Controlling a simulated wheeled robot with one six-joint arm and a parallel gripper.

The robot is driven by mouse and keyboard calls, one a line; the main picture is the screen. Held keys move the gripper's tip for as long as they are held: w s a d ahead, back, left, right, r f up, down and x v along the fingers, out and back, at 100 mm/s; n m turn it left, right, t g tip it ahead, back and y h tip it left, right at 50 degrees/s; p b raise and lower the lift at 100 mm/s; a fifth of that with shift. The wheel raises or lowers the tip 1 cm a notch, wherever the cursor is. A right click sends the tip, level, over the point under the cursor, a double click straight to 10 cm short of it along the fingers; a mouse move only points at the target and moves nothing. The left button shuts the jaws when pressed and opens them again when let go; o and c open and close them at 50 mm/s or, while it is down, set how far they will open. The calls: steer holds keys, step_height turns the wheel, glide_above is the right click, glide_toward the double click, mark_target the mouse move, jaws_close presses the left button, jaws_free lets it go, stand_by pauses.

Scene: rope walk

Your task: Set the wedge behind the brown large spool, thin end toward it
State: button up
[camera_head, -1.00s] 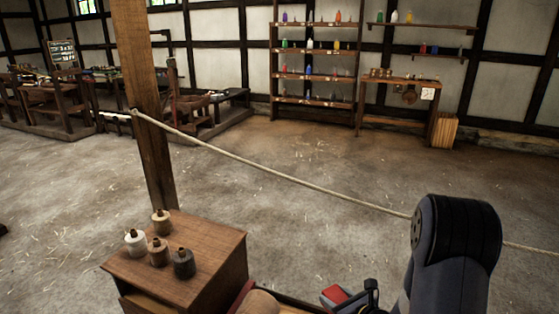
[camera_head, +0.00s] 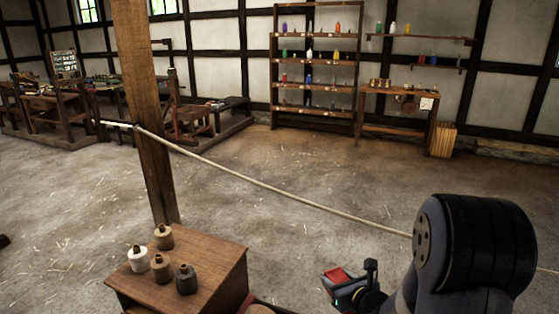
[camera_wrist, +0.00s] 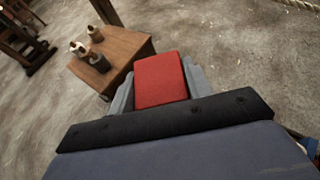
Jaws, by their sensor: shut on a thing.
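A red wedge (camera_wrist: 160,80) is held between the grey jaws of my gripper (camera_wrist: 160,88) in the wrist view. In the head view the red wedge (camera_head: 338,275) shows at the lower middle, beside my dark arm, above the floor. My gripper is shut on it. Which end of it is thin I cannot tell. A tan-brown rounded thing (camera_head: 259,309) is cut off by the bottom edge of the head view; it may be a large spool, but too little shows to be sure.
A wooden cabinet (camera_head: 205,272) at the lower left bears several small spools (camera_head: 163,262), and also shows in the wrist view (camera_wrist: 122,46). A post (camera_head: 150,130) stands behind it. A rope (camera_head: 270,187) stretches across. Shelves (camera_head: 315,70) line the back wall. The middle floor is clear.

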steer(key=shift+r+m+h, duration=0.3)
steer(key=shift+r+m, duration=0.1)
steer(key=shift+r, duration=1)
steer(key=shift+f, duration=0.1)
